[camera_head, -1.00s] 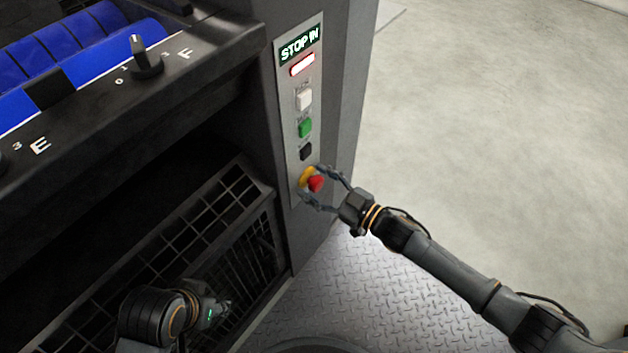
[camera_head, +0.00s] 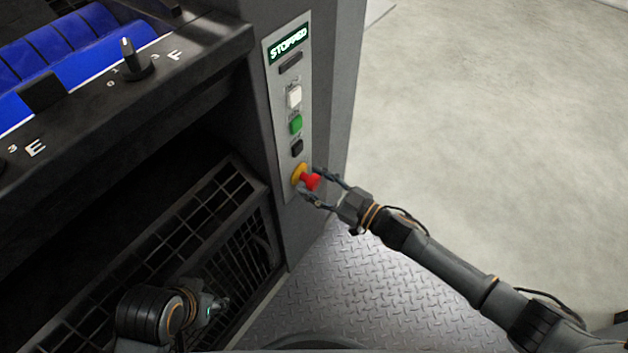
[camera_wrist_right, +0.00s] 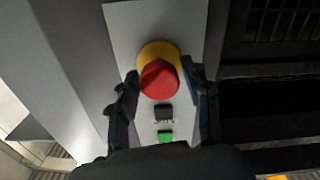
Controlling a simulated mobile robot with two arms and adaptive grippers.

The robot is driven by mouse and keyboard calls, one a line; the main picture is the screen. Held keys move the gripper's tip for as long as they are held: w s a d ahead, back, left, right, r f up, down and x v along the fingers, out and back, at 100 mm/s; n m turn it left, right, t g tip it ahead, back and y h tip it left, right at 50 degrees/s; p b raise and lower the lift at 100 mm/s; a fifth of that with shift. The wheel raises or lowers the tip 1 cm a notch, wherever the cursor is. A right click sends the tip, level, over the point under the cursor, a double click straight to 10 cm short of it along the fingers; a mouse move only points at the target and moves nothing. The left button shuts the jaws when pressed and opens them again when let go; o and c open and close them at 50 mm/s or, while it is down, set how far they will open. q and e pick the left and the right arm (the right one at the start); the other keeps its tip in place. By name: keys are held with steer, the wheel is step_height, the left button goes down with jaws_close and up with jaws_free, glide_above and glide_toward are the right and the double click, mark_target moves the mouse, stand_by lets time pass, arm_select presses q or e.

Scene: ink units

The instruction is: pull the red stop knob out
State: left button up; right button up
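The red stop knob (camera_head: 313,182) stands out from its yellow collar (camera_head: 299,174) at the bottom of the grey button panel, with a red stem showing between. In the right wrist view the red knob (camera_wrist_right: 159,80) lies between the two fingers, in front of the yellow ring (camera_wrist_right: 160,50). My right gripper (camera_head: 309,184) is open, one finger on each side of the knob, with small gaps visible in the wrist view (camera_wrist_right: 161,74). The panel display (camera_head: 289,46) reads STOPPED. My left gripper (camera_head: 217,306) is low at the left, too small to judge.
Above the knob are a black button (camera_head: 297,147), a green button (camera_head: 296,124), a white button (camera_head: 294,96) and a dark, unlit lamp (camera_head: 290,63). A black grille (camera_head: 200,235) and ledge with a black dial (camera_head: 134,64) are left. Open floor (camera_head: 480,130) lies right.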

steer(key=shift+o, duration=0.2)
steer(key=shift+s+d, duration=0.15)
steer(key=shift+d, duration=0.1)
steer(key=v, duration=1.1)
steer(key=shift+s+d, duration=0.15)
steer(key=shift+d, duration=0.05)
